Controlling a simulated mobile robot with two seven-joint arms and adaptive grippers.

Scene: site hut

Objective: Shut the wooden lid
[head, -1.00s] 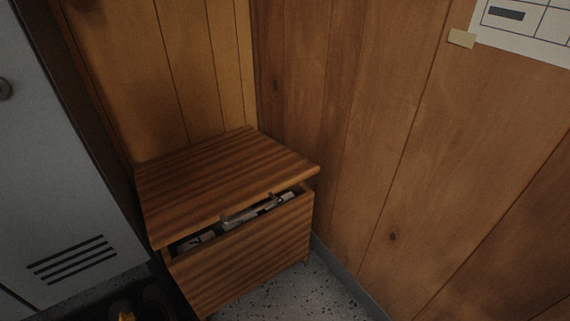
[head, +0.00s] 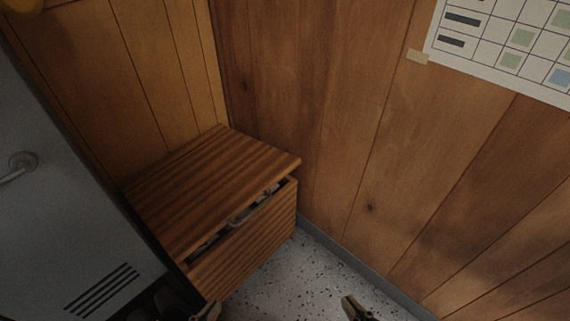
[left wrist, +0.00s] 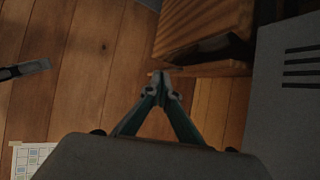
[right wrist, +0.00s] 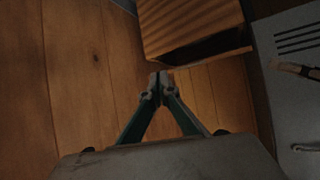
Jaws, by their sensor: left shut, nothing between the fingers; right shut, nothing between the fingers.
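The wooden lid (head: 215,182) tops a striped wooden box (head: 248,243) in the corner. It is partly open: a narrow dark gap runs along its front edge, with pale items (head: 240,215) just visible inside. The box also shows in the left wrist view (left wrist: 205,25) and the right wrist view (right wrist: 190,25). My left gripper (head: 210,310) is shut and empty, low in the head view in front of the box. My right gripper (head: 349,302) is shut and empty, in front and to the right of the box. Neither appears to touch the lid.
A grey locker (head: 60,220) with vent slots and a handle stands close on the left. Wood-panelled walls (head: 330,120) meet behind the box. A paper chart (head: 510,45) hangs on the right wall. Speckled floor (head: 290,280) is clear right of the box. Dark footwear (head: 165,303) sits by the locker.

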